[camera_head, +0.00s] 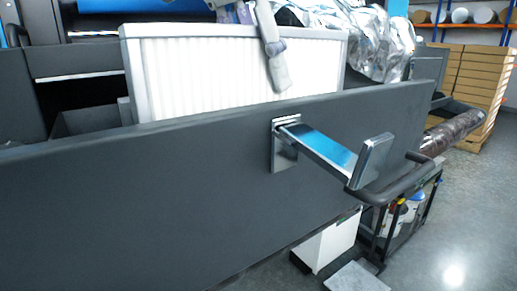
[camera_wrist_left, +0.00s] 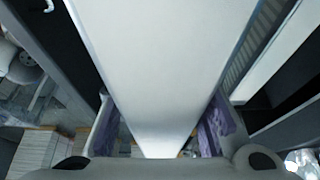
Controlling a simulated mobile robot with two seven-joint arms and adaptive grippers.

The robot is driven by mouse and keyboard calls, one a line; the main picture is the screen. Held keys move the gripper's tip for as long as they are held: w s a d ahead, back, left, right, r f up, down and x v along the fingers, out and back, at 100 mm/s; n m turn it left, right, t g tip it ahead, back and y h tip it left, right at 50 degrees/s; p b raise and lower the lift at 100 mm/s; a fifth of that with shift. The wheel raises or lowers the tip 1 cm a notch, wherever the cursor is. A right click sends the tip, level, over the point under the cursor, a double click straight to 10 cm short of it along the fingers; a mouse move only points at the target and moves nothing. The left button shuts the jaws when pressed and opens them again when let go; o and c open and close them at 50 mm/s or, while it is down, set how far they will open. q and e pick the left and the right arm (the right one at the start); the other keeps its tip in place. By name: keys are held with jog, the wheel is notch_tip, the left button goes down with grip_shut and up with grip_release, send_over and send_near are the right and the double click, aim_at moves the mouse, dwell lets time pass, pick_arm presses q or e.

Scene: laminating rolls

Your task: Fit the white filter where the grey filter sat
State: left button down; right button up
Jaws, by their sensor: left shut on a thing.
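The white filter (camera_head: 205,72), a pleated panel in a pale frame, stands upright behind the long dark panel (camera_head: 150,200) in the head view. Its lower part is hidden by that panel, so I cannot tell whether it is seated. My left gripper (camera_head: 268,40) is at the filter's top edge, right of its middle, with one grey finger down over the pleated face. In the left wrist view the smooth edge of the filter (camera_wrist_left: 152,50) runs between the two purple-padded fingers (camera_wrist_left: 160,132), which are shut on it. My right gripper and the grey filter do not show.
A shiny metal handle (camera_head: 330,152) juts out from the dark panel. To its right stand a black cart (camera_head: 405,215) with bottles, a dark roll (camera_head: 452,132) and stacked cartons (camera_head: 470,85). A white box (camera_head: 325,243) is on the floor. Open floor lies at the lower right.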

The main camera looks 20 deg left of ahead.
aim_at(229, 40)
pick_arm(q)
notch_tip(229, 40, down, 8)
jog(key=shift+r, duration=0.1)
jog(key=shift+f, duration=0.3)
jog(key=c, duration=1.1)
grip_release()
jog(key=shift+w+f, duration=0.1)
jog(key=v, duration=1.2)
jog(key=shift+r, duration=0.3)
